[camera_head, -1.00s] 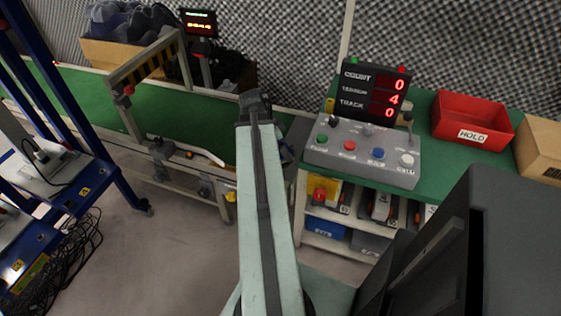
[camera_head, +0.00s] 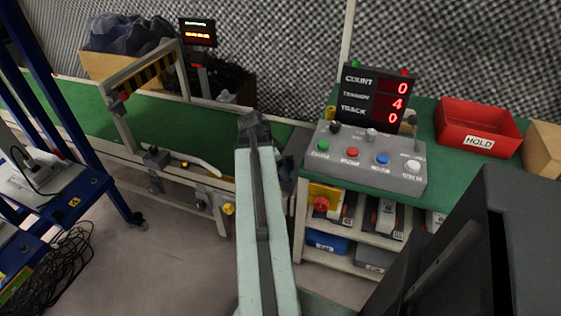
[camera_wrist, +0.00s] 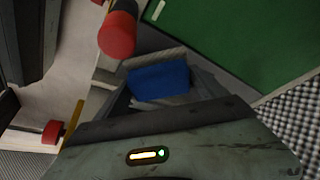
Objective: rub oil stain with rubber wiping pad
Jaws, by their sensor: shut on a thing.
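In the wrist view, my gripper (camera_wrist: 158,95) is shut on a blue block with a pale grey edge, which looks like the rubber wiping pad (camera_wrist: 160,80). The pad is held apart from the green surface (camera_wrist: 240,40), which lies at the upper right of that view. In the head view my arm reaches forward to the gap between the green conveyor belt (camera_head: 80,112) and the green-topped bench; the gripper is mostly hidden behind the arm there. I cannot make out an oil stain in either view.
A grey control box (camera_head: 365,160) with coloured buttons, a counter display (camera_head: 375,97) and a red HOLD bin (camera_head: 478,127) stand on the bench at right. A blue rack (camera_head: 75,195) stands at left. A red knob (camera_wrist: 117,35) shows near my gripper.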

